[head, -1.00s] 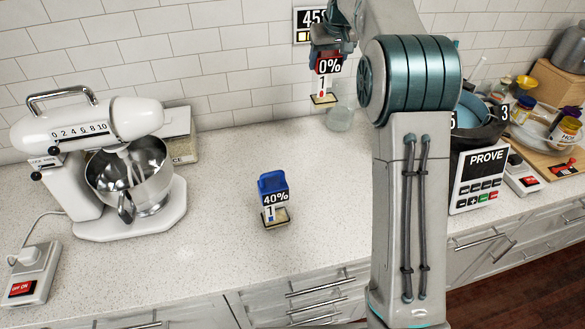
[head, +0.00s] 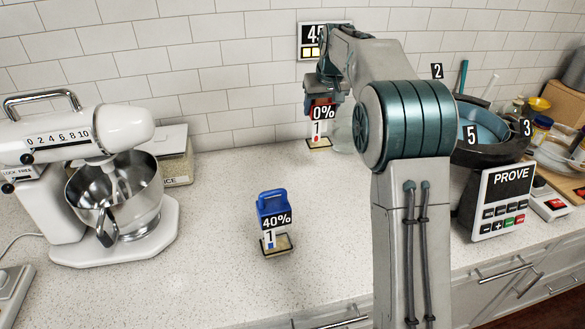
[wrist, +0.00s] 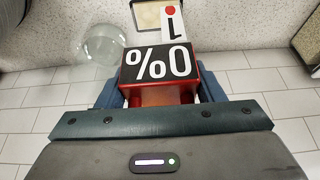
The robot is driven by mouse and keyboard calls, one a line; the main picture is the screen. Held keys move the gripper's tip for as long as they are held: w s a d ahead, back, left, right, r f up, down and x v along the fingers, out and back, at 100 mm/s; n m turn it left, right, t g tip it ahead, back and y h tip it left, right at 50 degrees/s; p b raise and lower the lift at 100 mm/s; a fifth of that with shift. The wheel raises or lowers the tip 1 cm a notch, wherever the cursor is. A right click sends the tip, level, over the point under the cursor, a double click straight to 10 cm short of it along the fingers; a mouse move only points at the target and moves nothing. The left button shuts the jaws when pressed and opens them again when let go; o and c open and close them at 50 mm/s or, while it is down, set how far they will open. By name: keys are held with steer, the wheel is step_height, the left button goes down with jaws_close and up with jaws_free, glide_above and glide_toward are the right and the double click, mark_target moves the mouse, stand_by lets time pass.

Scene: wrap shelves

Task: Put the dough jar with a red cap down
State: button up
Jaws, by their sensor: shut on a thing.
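The dough jar with a red cap (head: 318,128) is upright, with a black 0% label and a white tag marked 1. It hangs below my gripper (head: 324,92) at the back of the counter, near the wall. In the wrist view my gripper (wrist: 160,92) has its blue fingers on both sides of the red cap (wrist: 160,93), shut on it. The jar's base shows low against the counter; I cannot tell if it touches. The pale counter (head: 215,215) lies around it.
A clear glass vessel (wrist: 103,45) stands close beside the held jar. A blue-capped 40% jar (head: 275,222) stands mid-counter. The mixer (head: 110,190) is left; a PROVE panel (head: 503,200) and dark pot are right. Counter between mixer and 40% jar is clear.

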steer(key=s+a+f+p, duration=0.1)
steer(key=s+a+f, duration=0.1)
steer(key=a+f, duration=0.7)
steer(key=shift+s+f+p, duration=0.15)
steer(key=shift+f+p, duration=0.05)
steer(key=shift+p, duration=0.1)
steer(key=shift+f, duration=0.1)
steer(key=o, duration=1.6)
steer(key=a+b+v, duration=0.1)
steer(key=v, duration=1.1)
steer(key=s+d+m, duration=0.1)
steer(key=s+d, duration=0.3)
steer(key=s, duration=0.3)
steer(key=s+d, duration=0.5)
steer(key=s, duration=0.3)
steer(key=shift+m+g+h, duration=0.5)
steer(key=shift+m+g, duration=0.1)
steer(key=shift+g, duration=0.1)
steer(key=s+d+f, duration=0.1)
steer(key=s+f, duration=0.1)
steer(key=s, duration=0.4)
steer(key=s+d+f, duration=0.2)
steer(key=s+f, duration=0.1)
steer(key=s, duration=0.4)
steer(key=s+d+f, duration=0.1)
steer(key=s+f, duration=0.2)
steer(key=s, duration=0.4)
steer(key=shift+s+d+f, duration=0.15)
steer(key=shift+d+f, duration=0.05)
steer(key=shift+d, duration=0.2)
